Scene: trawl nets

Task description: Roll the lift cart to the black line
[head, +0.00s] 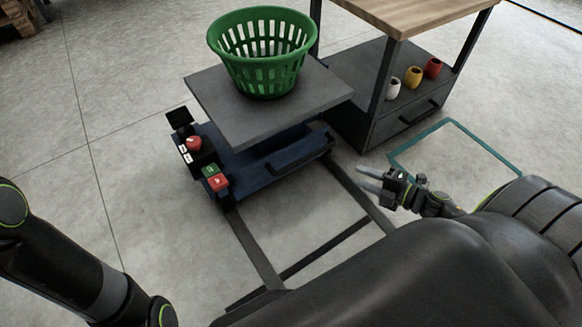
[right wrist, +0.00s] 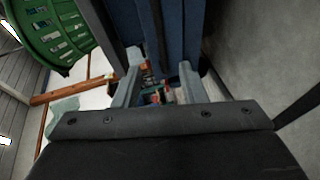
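The lift cart has a dark blue body (head: 275,155) and a flat grey platform (head: 240,115), with a green slatted basket (head: 262,50) standing upright on it. A control panel with a red button (head: 193,143) and green and red switches is on its left side. My right gripper (head: 366,180) is to the right of the cart's near end, fingers apart and empty. In the right wrist view, the open fingers (right wrist: 158,85) point along the blue cart body (right wrist: 176,25). My left arm shows at the lower left, but its gripper is out of frame. A dark line (head: 545,18) crosses the floor at the top right.
A wood-topped workbench (head: 400,12) stands close behind and right of the cart, with white, yellow and red cups on its lower shelf. A teal outline (head: 420,139) marks the floor at right. Dark bars (head: 255,250) lie between the cart and me.

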